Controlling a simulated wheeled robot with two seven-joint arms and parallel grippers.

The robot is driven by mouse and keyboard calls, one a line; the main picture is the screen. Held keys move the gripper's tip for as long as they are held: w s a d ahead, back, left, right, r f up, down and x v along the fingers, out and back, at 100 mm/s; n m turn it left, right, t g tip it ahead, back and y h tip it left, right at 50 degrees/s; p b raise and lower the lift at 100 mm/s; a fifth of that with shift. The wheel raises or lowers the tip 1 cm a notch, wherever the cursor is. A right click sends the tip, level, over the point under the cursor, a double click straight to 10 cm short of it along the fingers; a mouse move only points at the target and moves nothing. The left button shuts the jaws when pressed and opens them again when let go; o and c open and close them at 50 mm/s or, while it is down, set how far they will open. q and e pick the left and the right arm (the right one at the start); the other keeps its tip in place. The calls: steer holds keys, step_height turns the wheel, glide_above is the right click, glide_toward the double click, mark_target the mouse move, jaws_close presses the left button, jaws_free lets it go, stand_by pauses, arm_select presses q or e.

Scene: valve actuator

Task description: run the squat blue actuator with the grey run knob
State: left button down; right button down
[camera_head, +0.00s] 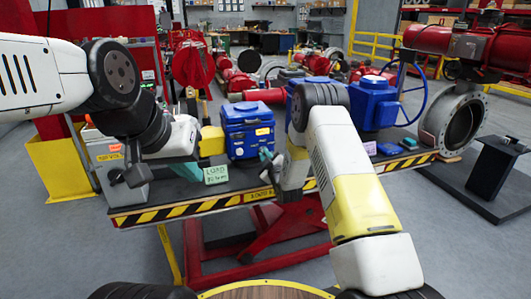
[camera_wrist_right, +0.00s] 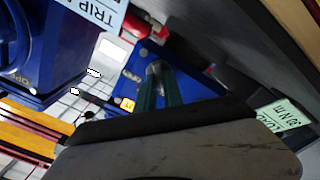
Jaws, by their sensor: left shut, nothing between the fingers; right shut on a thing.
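The squat blue actuator (camera_head: 248,131) stands on the bench in the middle of the head view, with a yellow label on its front. My right gripper (camera_head: 268,157) is at its lower right front. In the right wrist view its teal fingers (camera_wrist_right: 160,88) are shut on the grey run knob (camera_wrist_right: 155,68), which sticks out of a blue face (camera_wrist_right: 130,80); the fingers hide part of the knob. My left gripper (camera_head: 188,172) is low over the bench, left of the actuator, shut and empty, its teal fingers partly hidden by a card.
A green card (camera_head: 216,175) reading LOAD stands before the actuator; it also shows in the right wrist view (camera_wrist_right: 284,116). A larger blue actuator (camera_head: 374,103) with a blue handwheel stands to the right. A grey box (camera_head: 108,154) is at the left. The bench's front edge (camera_head: 235,200) is striped.

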steer(key=shift+m, duration=0.3)
steer(key=m, duration=0.3)
steer(key=shift+d+m, duration=0.1)
steer(key=shift+m, duration=2.5)
steer(key=c, duration=1.5)
jaws_free()
steer(key=shift+o, duration=0.2)
